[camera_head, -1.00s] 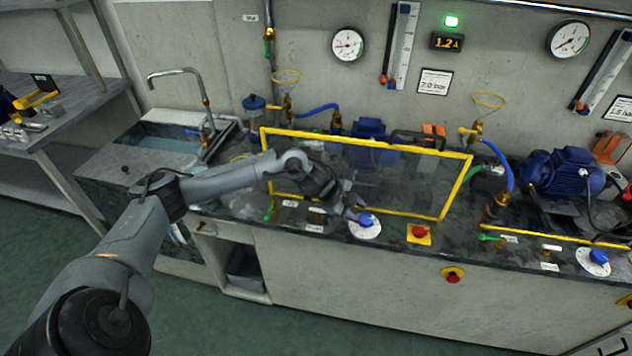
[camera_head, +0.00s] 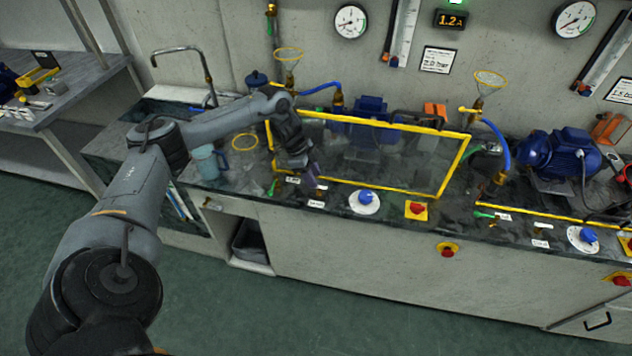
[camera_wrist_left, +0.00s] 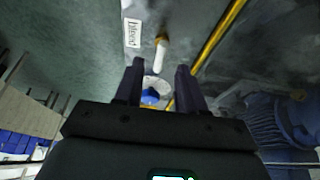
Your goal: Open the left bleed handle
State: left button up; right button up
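My left gripper (camera_head: 314,184) hangs over the bench front, left of the blue knob (camera_head: 366,198) on its white dial. In the left wrist view its two fingers (camera_wrist_left: 158,68) are apart with nothing gripped between them. A small green handle (camera_head: 272,188) sits at the front left corner of the yellow-framed guard, left of my gripper and apart from it. The left wrist view shows a "bleed" label (camera_wrist_left: 132,35) and, beside it, a pale rod on a brass fitting (camera_wrist_left: 160,50); I cannot tell if this is the same handle. The right gripper is not in view.
The yellow-framed clear guard (camera_head: 445,190) stands behind my gripper. A red button (camera_head: 416,208) is right of the knob. Another green handle (camera_head: 484,214) is farther right. The floor in front is clear.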

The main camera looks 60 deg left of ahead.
pick_arm(q)
jog(key=shift+x, duration=1.35)
grip_shut()
